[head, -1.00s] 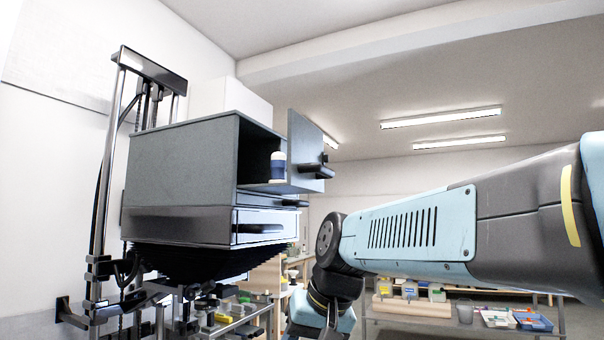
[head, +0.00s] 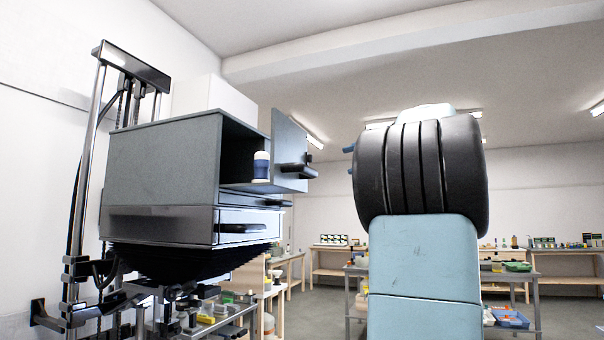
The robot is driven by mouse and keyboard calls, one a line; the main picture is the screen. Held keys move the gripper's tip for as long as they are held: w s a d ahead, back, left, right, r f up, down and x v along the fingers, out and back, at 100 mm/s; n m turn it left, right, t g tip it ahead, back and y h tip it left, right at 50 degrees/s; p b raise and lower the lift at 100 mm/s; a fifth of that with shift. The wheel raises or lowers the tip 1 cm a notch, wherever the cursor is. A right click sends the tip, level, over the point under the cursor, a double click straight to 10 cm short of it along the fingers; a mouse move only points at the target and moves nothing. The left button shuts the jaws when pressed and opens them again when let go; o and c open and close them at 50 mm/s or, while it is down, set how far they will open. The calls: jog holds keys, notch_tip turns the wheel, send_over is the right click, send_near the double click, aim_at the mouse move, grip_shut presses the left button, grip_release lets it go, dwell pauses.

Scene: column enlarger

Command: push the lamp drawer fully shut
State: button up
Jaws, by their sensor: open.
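The grey enlarger housing (head: 165,160) is at the left, on its column. The lamp drawer (head: 290,150) appears pulled out to the right: its front panel, with a black handle (head: 297,170), stands clear of the housing's dark opening (head: 237,152). A blue-and-white bottle-like object (head: 261,167) stands between opening and panel, apparently on the drawer floor. My arm's dark ribbed joint and pale blue link fill the right of centre, well apart from the drawer. My gripper cannot be made out; it is hidden behind the arm or outside the view.
Below are a thin black handle (head: 275,203) and a lower pale front (head: 246,222), looking flush. Black bellows (head: 190,260) hang underneath. A cluttered trolley (head: 520,278) and wooden benches (head: 335,262) stand behind. Open space lies between the drawer panel and my arm.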

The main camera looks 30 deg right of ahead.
aim_at(313, 171)
jog(key=x, duration=1.3)
jog(key=shift+w+a, duration=0.15)
jog(key=shift+w, duration=0.15)
jog(key=shift+c, duration=0.4)
grip_shut()
